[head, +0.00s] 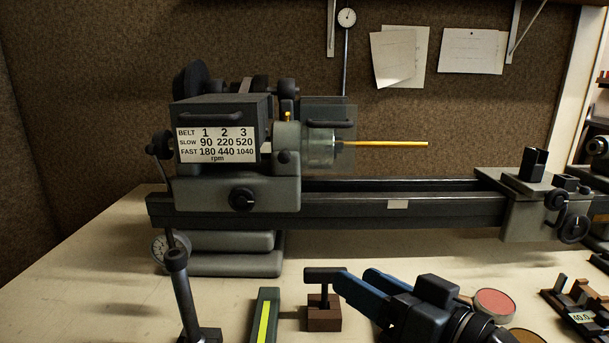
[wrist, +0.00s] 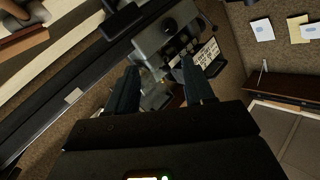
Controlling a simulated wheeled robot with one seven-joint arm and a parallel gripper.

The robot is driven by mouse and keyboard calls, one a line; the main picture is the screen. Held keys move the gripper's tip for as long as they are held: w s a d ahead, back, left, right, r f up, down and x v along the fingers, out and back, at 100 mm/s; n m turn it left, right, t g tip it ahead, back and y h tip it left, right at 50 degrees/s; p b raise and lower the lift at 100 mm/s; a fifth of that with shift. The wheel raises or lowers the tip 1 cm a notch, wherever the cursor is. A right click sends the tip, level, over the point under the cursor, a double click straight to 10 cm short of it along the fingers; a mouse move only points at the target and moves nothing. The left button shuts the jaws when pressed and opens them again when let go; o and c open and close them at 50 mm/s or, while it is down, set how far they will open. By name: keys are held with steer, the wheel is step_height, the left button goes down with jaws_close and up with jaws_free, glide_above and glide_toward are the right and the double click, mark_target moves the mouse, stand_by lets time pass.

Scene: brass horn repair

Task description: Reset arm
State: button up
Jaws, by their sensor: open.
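My gripper (head: 355,278) is in the lower middle of the head view, low over the front of the bench. Its two blue fingers point left and stand apart with nothing between them. In the wrist view my gripper (wrist: 160,67) also shows its dark fingers spread and empty, with the lathe's headstock beyond them. In the head view the fingertips are just right of a dark T-handled tool (head: 324,283) in a brown block. I cannot tell whether they touch it.
A grey lathe (head: 330,208) stands behind, a thin brass rod (head: 390,143) jutting right from its chuck. A green bar with a yellow stripe (head: 264,318) lies front left of my gripper. A round reddish pad (head: 494,303) and a dark rack (head: 578,308) lie to the right.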

steer(key=s+d+f+m+t+h, duration=0.1)
steer(key=s+d+f+m+h, duration=0.25)
steer(key=s+f, duration=0.4)
steer(key=s+d+f+m+t+h, duration=0.1)
steer(key=s+d+f+m+h, duration=0.1)
steer(key=s+f+m+h, duration=0.5)
steer(key=s+d+r+n, duration=0.1)
steer(key=s+d+n, duration=0.2)
steer(key=s, duration=0.7)
steer(key=s+d+n, duration=0.4)
steer(key=s+d, duration=0.1)
steer(key=s, duration=0.6)
steer(key=shift+s+r+p, duration=0.3)
steer(key=shift+r+p, duration=0.05)
steer(key=shift+o, duration=0.2)
steer(key=shift+d, duration=0.1)
